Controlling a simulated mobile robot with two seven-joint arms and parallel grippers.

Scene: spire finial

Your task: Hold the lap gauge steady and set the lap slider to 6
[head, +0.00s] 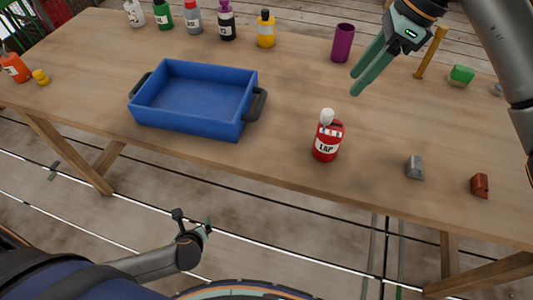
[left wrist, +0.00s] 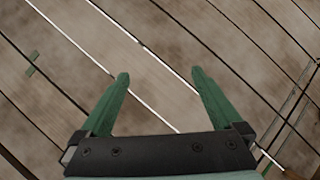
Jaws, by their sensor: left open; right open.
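The lap gauge (head: 325,149) is a small red can-shaped body with a white LAP label, upright near the table's front edge. A dark slot with pale marks runs near its top, and a white knob (head: 327,116) stands above it. I cannot read the slider's setting. My right gripper (head: 356,84) is open and empty above the table, behind and to the right of the gauge. My left gripper (head: 206,228) is low in front of the table, away from the gauge. In the left wrist view it is open and empty (left wrist: 160,76), with only floor beyond it.
A blue tray (head: 188,123) with dark handles stands left of the gauge. Several bottles line the back, with a purple cup (head: 343,43) and a yellow post (head: 430,53). A grey block (head: 414,167) and a brown block (head: 480,185) lie to the right.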

